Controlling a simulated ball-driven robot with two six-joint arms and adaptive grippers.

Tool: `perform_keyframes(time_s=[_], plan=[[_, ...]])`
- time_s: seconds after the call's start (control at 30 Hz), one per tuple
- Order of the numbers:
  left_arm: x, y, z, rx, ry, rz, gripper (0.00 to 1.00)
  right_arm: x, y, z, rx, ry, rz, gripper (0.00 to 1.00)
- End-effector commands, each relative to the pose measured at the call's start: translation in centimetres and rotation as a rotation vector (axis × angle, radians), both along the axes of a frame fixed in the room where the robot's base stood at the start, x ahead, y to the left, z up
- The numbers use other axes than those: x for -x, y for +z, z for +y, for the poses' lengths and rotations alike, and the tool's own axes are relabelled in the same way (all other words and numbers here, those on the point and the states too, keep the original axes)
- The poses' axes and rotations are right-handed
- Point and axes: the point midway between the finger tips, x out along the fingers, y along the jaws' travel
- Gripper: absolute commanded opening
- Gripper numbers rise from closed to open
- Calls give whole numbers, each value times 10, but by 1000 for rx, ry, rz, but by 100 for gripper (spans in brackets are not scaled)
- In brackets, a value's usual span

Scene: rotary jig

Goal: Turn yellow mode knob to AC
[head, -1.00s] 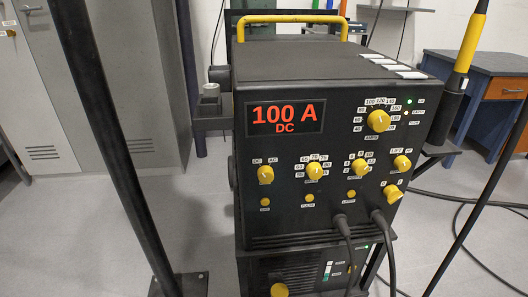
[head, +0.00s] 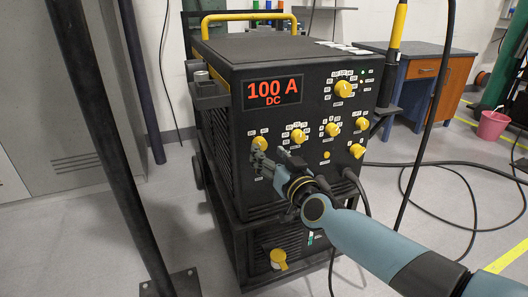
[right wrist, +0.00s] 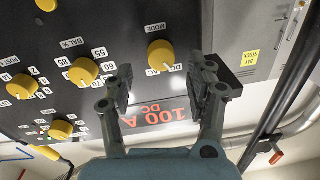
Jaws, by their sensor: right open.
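The yellow mode knob (head: 259,143) is at the left end of the middle knob row on the black welder's front panel (head: 225,130). It also shows in the right wrist view (right wrist: 161,54), where the panel appears upside down, with MODE, DC and AC labels around it. The red display (head: 273,92) reads 100 A DC. My right gripper (head: 268,160) is open and empty in front of the panel, just below the knob in the head view. In the right wrist view its two fingers (right wrist: 166,84) stand apart on either side of the knob's column, short of it. My left gripper is out of view.
The yellow balance knob (head: 299,135) sits close to the right of the mode knob, with other yellow knobs beyond. A dark post (head: 95,130) stands at left. Cables (head: 470,200) lie on the floor at right. A desk (head: 440,75) stands behind.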

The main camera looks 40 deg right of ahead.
Motion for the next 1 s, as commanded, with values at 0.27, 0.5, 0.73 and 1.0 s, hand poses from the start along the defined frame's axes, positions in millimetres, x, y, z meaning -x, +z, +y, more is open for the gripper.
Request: perform_keyframes(time_s=[0.27,0.5,0.73,1.0], plan=[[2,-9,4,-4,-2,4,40,-32,-1,-6,-1,0,2,56],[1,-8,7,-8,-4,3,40,-35,0,-6,0,0,1,56],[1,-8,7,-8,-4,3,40,-35,0,-6,0,0,1,35],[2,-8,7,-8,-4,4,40,-35,-1,-6,0,0,2,1]])
